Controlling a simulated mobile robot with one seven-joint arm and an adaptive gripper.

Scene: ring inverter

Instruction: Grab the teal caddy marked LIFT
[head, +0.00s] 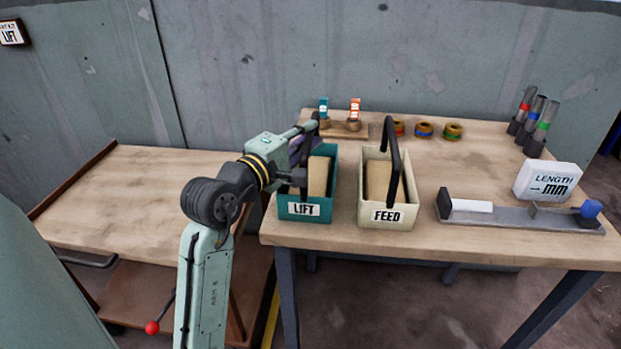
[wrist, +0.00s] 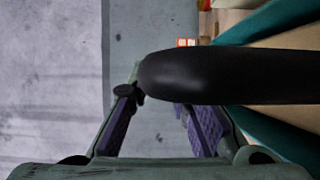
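The teal caddy (head: 325,212) marked LIFT stands at the front left of the workbench. It holds a tan block (head: 318,176) and has a black handle. My gripper (head: 300,150) is at the caddy's upper left, beside its handle, partly hidden by my arm. In the wrist view my gripper (wrist: 160,106) has its two purple-padded fingers spread apart. The black handle (wrist: 225,76) crosses that view and overlaps the fingertips. I cannot tell whether the fingers touch it. Teal caddy walls (wrist: 268,22) show at the right there.
A cream caddy (head: 388,222) marked FEED, with a raised black handle, stands close to the right. A grey gauge (head: 520,218) and a white LENGTH mm block (head: 547,181) are farther right. Ring spools and tubes stand behind. A lower wooden table (head: 120,195) at left is clear.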

